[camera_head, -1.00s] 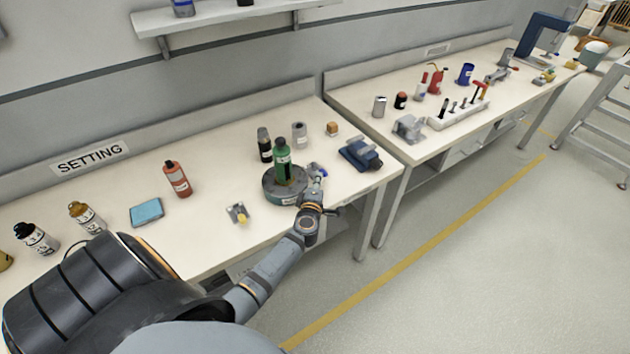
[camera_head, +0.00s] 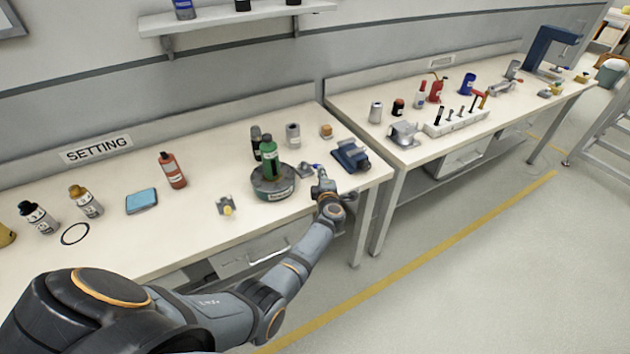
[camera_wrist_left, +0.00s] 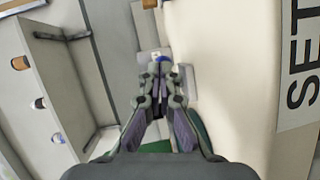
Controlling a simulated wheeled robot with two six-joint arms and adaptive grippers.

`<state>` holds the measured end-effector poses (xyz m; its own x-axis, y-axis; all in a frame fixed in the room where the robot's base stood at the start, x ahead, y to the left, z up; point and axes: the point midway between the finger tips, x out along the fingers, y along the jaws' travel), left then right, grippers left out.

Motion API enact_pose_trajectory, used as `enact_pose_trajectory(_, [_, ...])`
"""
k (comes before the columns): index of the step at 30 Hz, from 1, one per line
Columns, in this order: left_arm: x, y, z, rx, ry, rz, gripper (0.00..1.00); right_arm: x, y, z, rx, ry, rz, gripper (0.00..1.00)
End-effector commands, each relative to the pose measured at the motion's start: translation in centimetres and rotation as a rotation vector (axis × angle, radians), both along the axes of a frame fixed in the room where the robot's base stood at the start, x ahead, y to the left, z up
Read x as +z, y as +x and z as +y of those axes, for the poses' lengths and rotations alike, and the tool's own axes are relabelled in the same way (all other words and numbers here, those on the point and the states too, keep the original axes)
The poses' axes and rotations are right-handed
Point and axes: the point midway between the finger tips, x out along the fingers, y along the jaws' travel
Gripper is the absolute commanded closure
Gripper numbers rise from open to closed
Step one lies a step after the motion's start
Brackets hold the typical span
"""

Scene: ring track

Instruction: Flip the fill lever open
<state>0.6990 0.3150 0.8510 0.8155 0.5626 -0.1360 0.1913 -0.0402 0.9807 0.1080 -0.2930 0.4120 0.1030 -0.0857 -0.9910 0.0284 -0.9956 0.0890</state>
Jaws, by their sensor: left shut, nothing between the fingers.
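A green bottle (camera_head: 269,160) stands upright on a round grey-green base (camera_head: 268,190) on the SETTING bench. Just right of the base is a small grey fitting with a blue part (camera_head: 315,167); it may be the fill lever, but its position is too small to read. My left gripper (camera_head: 321,181) is shut and empty, at the front right of the base and close to this fitting. In the left wrist view a blue part (camera_wrist_left: 161,58) shows just beyond my shut fingertips (camera_wrist_left: 161,72); I cannot tell whether they touch. My right gripper is not in view.
A dark blue vise-like device (camera_head: 351,156) stands right of my gripper near the bench end. A grey canister (camera_head: 293,136) and an orange block (camera_head: 326,131) stand behind. A small yellow-knobbed fitting (camera_head: 226,207) lies to the left. The bench front (camera_head: 150,235) is clear.

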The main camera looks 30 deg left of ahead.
Motion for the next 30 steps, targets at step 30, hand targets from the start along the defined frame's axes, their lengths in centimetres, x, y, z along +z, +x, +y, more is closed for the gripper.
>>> enact_pose_trajectory(30, [-0.1,5.2,0.4,-0.003,0.0,0.001,1.0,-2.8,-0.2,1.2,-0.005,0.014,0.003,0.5])
